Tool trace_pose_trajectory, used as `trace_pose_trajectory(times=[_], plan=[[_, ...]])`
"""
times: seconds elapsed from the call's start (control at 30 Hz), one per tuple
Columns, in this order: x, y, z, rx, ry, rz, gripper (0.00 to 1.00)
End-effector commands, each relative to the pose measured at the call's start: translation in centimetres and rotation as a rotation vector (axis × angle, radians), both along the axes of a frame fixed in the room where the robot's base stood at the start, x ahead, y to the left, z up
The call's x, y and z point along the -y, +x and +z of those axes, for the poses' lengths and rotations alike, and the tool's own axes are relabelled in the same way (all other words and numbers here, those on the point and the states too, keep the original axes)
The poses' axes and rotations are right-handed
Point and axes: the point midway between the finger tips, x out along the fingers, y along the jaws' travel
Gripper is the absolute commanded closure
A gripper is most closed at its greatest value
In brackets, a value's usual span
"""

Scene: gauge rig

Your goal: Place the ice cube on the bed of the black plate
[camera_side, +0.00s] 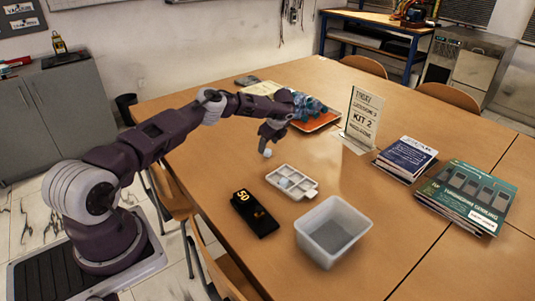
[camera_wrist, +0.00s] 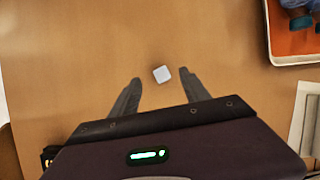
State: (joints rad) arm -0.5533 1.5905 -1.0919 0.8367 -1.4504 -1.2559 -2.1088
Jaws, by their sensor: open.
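A small whitish ice cube (camera_side: 267,153) sits on the table just below my gripper (camera_side: 268,136). In the wrist view the ice cube (camera_wrist: 162,74) lies a little beyond and between the fingertips of my gripper (camera_wrist: 161,78), which are spread and empty. The black plate (camera_side: 259,219) lies flat on the table nearer the camera, with yellow "50" digits at one end and a small orange mark on its dark surface. No cube shows on it.
A translucent bin (camera_side: 333,230), a standing sign (camera_side: 361,118), booklets (camera_side: 406,157) and an orange tray (camera_side: 318,123) stand around. Bare tabletop surrounds the cube.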

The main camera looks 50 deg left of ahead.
Motion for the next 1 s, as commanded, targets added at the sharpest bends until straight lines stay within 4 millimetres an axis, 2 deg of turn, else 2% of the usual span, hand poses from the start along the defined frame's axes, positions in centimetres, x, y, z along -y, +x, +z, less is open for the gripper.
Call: trace_pose_trajectory(times=[0.07,0.2,0.5,0.77,0.8,1.0], plan=[[-0.1,0.2,-2.0,-0.003,-0.001,0.001,0.46],[-0.8,0.4,-3.2,0.001,0.000,-0.001,0.46],[-1.1,0.5,-3.6,0.000,0.003,-0.006,0.46],[-1.1,0.5,-3.5,0.000,0.003,-0.006,0.97],[-1.1,0.5,-3.5,0.000,0.003,-0.006,1.00],[-1.1,0.5,-3.5,0.000,0.003,-0.006,1.00]])
